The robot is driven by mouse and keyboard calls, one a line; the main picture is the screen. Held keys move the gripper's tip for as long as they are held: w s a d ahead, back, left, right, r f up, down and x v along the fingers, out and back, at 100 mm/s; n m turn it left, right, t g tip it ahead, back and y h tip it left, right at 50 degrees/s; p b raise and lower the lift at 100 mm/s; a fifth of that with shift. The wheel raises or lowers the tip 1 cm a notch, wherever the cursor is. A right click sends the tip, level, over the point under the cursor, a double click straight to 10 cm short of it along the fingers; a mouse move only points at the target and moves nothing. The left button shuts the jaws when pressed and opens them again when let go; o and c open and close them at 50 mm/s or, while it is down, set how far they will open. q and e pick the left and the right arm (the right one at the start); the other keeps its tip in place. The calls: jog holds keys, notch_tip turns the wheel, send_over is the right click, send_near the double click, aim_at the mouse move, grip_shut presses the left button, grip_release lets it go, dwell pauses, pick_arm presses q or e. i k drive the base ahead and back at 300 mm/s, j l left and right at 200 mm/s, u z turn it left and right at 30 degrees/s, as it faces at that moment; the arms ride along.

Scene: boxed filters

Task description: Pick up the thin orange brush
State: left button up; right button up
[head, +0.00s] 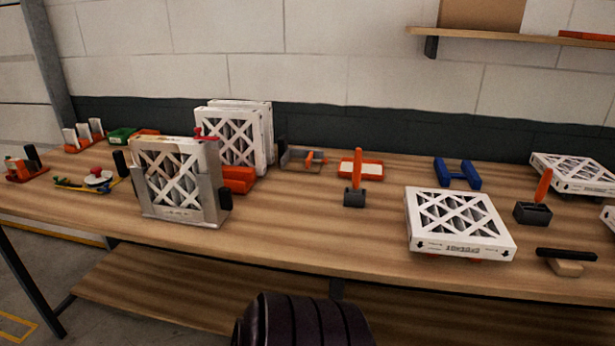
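Two upright orange handles show in the head view. One orange handle (357,165) rises from a dark grey block (354,198) near the middle of the table. The other orange handle (543,185) leans slightly in a dark grey block (533,213) at the right. Either could be the thin orange brush; I cannot tell which, nor whether the grey blocks are brush heads or holders. Neither of my grippers is in view. A dark ribbed part, likely mine, shows at the bottom centre.
A white framed filter (460,222) lies between the two handles. Another filter (172,175) stands in a grey holder at left. A blue bracket (457,173), an orange tray (360,169) and a black-topped wooden tool (567,258) are nearby. The wooden table's (300,240) front middle is clear.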

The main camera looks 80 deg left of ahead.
aim_at(357, 159)
jog(key=u, duration=2.35)
jog(key=i+l, duration=0.2)
jog(key=l, duration=0.2)
jog(key=i+l, duration=0.2)
jog(key=l, duration=0.15)
jog(key=i+l+u, duration=0.1)
jog(key=l, duration=0.3)
jog(key=i, duration=0.1)
